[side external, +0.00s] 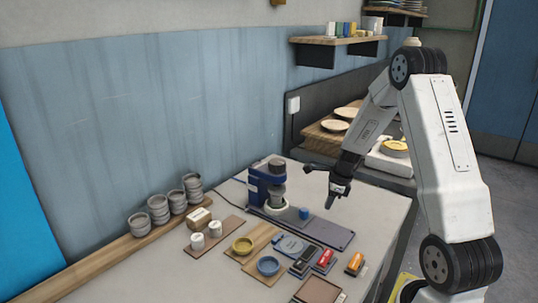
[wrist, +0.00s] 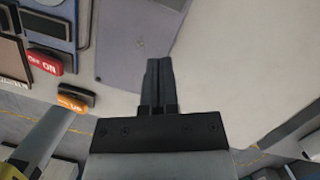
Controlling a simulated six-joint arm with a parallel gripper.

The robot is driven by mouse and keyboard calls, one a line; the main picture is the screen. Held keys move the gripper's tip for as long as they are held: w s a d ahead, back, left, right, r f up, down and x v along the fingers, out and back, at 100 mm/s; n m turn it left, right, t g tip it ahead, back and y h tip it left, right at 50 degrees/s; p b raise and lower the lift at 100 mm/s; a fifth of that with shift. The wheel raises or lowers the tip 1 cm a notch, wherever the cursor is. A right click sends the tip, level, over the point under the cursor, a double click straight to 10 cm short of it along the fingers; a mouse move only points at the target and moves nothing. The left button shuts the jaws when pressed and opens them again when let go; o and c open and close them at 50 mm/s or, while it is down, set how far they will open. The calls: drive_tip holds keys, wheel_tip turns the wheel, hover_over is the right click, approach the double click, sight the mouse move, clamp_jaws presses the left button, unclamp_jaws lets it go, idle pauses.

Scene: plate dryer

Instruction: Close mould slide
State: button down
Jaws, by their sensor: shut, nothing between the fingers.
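A blue press (side external: 259,184) with a dark grey head stands near the back of the table. A pale round piece (side external: 275,207) sits under its head. A long grey plate (side external: 330,233) extends from the press towards the right front, with a small blue knob (side external: 304,213) beside it or on it. I cannot tell for sure which part is the mould slide. The grey plate also shows at the top of the wrist view (wrist: 130,40). My gripper (side external: 330,205) is shut and empty, pointing down above the table, right of the press and apart from it.
A red ON/OFF switch (side external: 325,257) and an orange switch (side external: 355,262) stand at the front right. A yellow dish (side external: 243,245), a blue dish (side external: 268,266) and white cups (side external: 214,228) lie left. Stacked grey bowls (side external: 158,208) line the back left. The table's right side is clear.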

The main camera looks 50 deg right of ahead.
drive_tip(key=v, duration=0.7)
drive_tip(key=s+a+n, duration=0.2)
drive_tip(key=a+n, duration=1.2)
drive_tip(key=n, duration=0.1)
drive_tip(key=s+a+n+h, duration=0.1)
drive_tip(key=s+a+n, duration=0.1)
drive_tip(key=a+n, duration=1.2)
drive_tip(key=shift+s+a+f+n, duration=0.2)
drive_tip(key=shift+f+n, duration=0.05)
drive_tip(key=shift+n, duration=0.55)
